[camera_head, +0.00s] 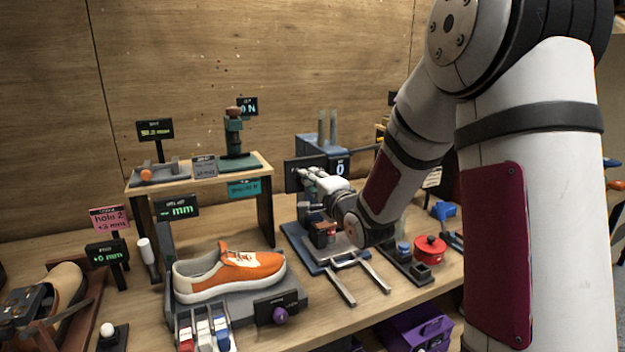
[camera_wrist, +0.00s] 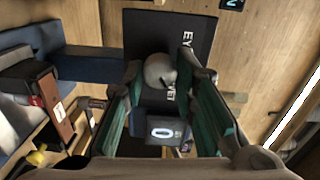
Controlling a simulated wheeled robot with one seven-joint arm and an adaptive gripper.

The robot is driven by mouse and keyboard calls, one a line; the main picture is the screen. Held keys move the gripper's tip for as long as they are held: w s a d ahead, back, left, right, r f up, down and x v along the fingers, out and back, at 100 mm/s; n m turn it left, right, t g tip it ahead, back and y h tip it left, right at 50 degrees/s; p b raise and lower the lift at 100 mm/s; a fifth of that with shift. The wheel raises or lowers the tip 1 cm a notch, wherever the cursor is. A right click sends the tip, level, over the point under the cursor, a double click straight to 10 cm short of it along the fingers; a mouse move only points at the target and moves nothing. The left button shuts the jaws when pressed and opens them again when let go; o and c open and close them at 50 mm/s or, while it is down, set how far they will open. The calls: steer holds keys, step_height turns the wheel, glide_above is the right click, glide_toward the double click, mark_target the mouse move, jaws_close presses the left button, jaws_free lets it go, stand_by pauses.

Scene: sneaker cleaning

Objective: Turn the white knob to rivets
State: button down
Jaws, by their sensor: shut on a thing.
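The white knob (camera_wrist: 158,66) sits on a black panel (camera_wrist: 191,27) in the wrist view. My gripper (camera_wrist: 169,76) has its teal-padded fingers on either side of the knob and is shut on it. A small dark mark shows on the knob's lower right. White lettering on the panel is partly hidden by the knob and a finger, so I cannot read the whole of it. In the head view, my gripper (camera_head: 312,182) reaches the dark panel (camera_head: 293,175) on the blue machine, and the knob is hidden there.
A small display (camera_wrist: 168,131) reading 0 is below the knob in the wrist view. In the head view, an orange sneaker (camera_head: 235,273) rests on a grey stand left of the machine. A red round container (camera_head: 430,248) stands at right. My arm covers the right side.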

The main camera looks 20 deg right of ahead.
steer(key=shift+d+m, duration=0.1)
steer(key=shift+m, duration=0.2)
steer(key=c, duration=1.3)
jaws_free()
steer(key=s, duration=0.7)
steer(key=shift+s+r, duration=0.2)
steer(key=shift+s, duration=0.05)
